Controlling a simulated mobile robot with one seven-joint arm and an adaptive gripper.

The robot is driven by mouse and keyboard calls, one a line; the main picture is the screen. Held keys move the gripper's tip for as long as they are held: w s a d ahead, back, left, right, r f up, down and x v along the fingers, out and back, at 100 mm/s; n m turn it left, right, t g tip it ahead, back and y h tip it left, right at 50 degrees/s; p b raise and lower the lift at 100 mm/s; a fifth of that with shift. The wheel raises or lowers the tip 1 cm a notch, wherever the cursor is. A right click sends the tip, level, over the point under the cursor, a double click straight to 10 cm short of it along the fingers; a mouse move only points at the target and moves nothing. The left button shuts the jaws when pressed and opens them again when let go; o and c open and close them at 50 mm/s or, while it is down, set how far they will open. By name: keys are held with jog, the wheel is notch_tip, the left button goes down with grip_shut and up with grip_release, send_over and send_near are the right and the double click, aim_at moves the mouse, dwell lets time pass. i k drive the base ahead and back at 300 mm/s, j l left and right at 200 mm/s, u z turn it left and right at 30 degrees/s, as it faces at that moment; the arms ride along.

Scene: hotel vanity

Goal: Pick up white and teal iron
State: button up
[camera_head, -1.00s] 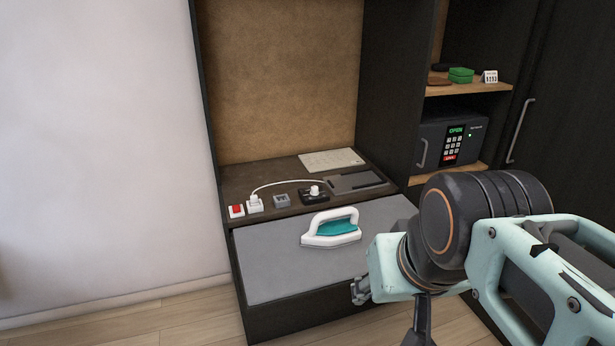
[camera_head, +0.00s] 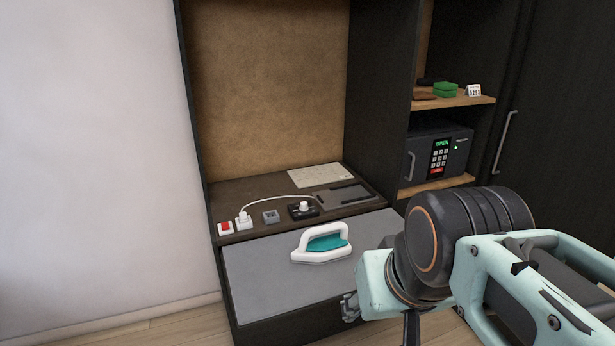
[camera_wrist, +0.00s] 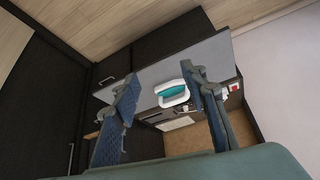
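The white and teal iron (camera_head: 321,243) lies on the grey board surface (camera_head: 285,285) at the front of the dark vanity. Its white handle loops over a teal middle. In the wrist view the iron (camera_wrist: 171,94) shows beyond my fingers, roughly between them and nearer the right one. My gripper (camera_wrist: 165,85) is open and empty there, its two fingers wide apart and not seen touching the iron. In the head view only a small part of my gripper (camera_head: 349,307) shows, to the right of and below the iron; my arm hides the rest.
Behind the board, a dark shelf (camera_head: 250,196) holds a red switch (camera_head: 225,228), a white plug with a cord (camera_head: 243,221), a small grey box (camera_head: 271,216), a black socket unit (camera_head: 303,210) and a paper sheet (camera_head: 314,176). A safe (camera_head: 440,150) stands at right. Floor is clear at lower left.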

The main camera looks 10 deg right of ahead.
aim_at(325, 249)
jog(key=i+l+u, duration=0.5)
jog(key=l, duration=0.2)
jog(key=i+l+u, duration=0.25)
jog(key=l, duration=0.2)
